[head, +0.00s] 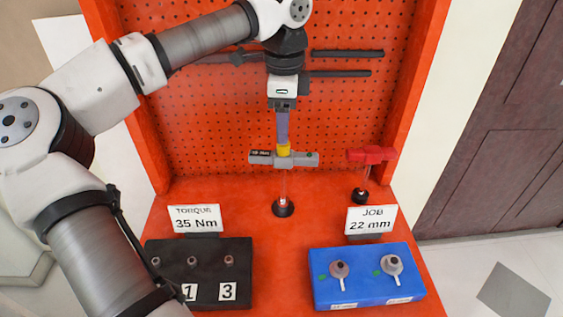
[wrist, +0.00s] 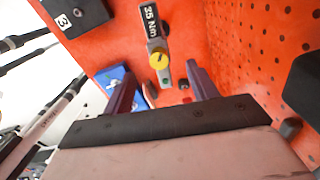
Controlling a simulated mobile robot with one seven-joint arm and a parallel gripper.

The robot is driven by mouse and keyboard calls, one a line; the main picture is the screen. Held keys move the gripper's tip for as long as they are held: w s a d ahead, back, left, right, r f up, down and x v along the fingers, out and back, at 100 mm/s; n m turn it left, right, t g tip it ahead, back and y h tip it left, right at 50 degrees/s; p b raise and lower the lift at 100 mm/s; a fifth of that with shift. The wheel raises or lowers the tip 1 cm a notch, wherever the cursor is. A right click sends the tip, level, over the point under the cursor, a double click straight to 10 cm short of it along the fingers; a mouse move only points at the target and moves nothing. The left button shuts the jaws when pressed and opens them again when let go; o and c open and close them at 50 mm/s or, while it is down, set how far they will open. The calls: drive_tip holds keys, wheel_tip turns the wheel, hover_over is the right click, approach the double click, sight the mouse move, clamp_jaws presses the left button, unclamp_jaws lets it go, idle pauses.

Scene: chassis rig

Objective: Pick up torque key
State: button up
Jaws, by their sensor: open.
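The torque key (head: 302,160) is a grey T-handle with a yellow collar and a dark label, upright on a thin clear shaft in a round black base (head: 284,208). In the wrist view its handle (wrist: 152,32) shows a label reading 35 Nm and a round yellow cap. My gripper (head: 283,143) is right above the handle, pointing down. In the wrist view my open gripper (wrist: 162,72) has one purple finger on each side of the handle's line, with gaps on both sides. I cannot tell whether the tips reach down past the handle.
A red T-handle key (head: 371,155) stands close on the right. Signs read TORQUE 35 Nm (head: 194,219) and JOB 22 mm (head: 371,220). A black block (head: 210,275) and a blue block (head: 365,292) with sockets sit in front. An orange pegboard (head: 210,110) rises behind.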

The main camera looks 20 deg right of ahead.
sight(283, 161)
wheel_tip(283, 161, down, 5)
drive_tip(key=shift+f+p, duration=0.15)
drive_tip(key=shift+p, duration=0.2)
drive_tip(key=shift+s+f+p, duration=0.1)
drive_tip(key=shift+f+p, duration=0.95)
drive_tip(key=shift+f, duration=1.75)
drive_tip(key=c, duration=1.2)
drive_tip(key=shift+c, duration=0.3)
drive_tip(key=shift+r, duration=0.15)
